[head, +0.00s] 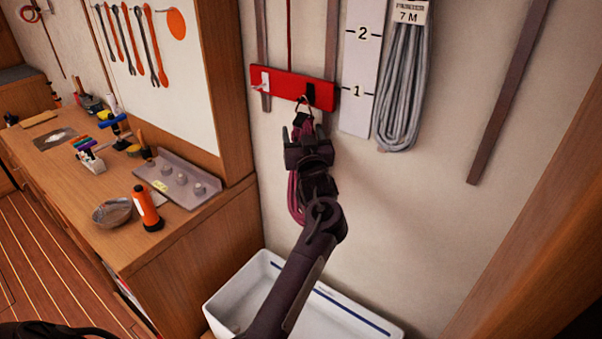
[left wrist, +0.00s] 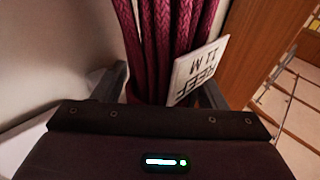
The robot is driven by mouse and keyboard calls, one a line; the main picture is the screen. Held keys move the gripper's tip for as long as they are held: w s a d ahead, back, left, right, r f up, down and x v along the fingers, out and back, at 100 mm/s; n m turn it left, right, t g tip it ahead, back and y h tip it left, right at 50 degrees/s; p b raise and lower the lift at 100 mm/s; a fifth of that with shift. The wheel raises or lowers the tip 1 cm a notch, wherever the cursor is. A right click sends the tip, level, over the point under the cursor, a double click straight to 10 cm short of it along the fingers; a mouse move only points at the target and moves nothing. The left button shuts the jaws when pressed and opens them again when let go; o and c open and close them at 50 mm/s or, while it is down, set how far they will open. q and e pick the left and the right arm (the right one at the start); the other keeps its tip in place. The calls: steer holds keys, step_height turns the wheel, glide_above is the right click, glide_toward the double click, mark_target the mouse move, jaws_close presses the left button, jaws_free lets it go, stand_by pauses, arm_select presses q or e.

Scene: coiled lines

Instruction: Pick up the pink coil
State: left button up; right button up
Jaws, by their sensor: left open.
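The pink coil (head: 295,200) hangs from a hook on the red board (head: 290,87) on the wall. In the left wrist view the coil (left wrist: 165,40) is a bundle of braided dark-pink strands with a white tag (left wrist: 200,72) reading "REEF 11 M". My left gripper (head: 306,135) is in front of the coil's upper part and hides much of it in the head view. In the left wrist view, the left gripper (left wrist: 161,88) is open, with strands between its fingers; whether they touch is unclear. My right gripper is not in view.
A grey coil (head: 405,80) hangs to the right, beside a white numbered board (head: 361,70). A white bin (head: 255,285) stands below. The wooden workbench (head: 185,240) at left holds an orange flashlight (head: 147,207), a bowl (head: 112,212) and a grey tray (head: 172,170).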

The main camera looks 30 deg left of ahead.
arm_select(q)
steer(key=shift+s+d+r, duration=0.45)
steer(key=shift+s+d, duration=0.05)
steer(key=shift+s, duration=0.1)
steer(key=c, duration=0.5)
steer(key=shift+w, duration=0.1)
steer(key=shift+c, duration=1.4)
steer(key=shift+a+f, duration=0.1)
steer(key=shift+f, duration=0.05)
jaws_close()
steer(key=shift+w+a+r+b, duration=0.1)
steer(key=shift+w+r+b, duration=0.05)
steer(key=shift+r+b, duration=0.4)
steer(key=shift+s+a+r, duration=0.1)
steer(key=shift+s+a, duration=0.05)
steer(key=shift+s, duration=0.3)
steer(key=s+a+b, duration=0.2)
steer(key=s+b, duration=0.2)
steer(key=s, duration=1.3)
steer(key=shift+r, duration=0.2)
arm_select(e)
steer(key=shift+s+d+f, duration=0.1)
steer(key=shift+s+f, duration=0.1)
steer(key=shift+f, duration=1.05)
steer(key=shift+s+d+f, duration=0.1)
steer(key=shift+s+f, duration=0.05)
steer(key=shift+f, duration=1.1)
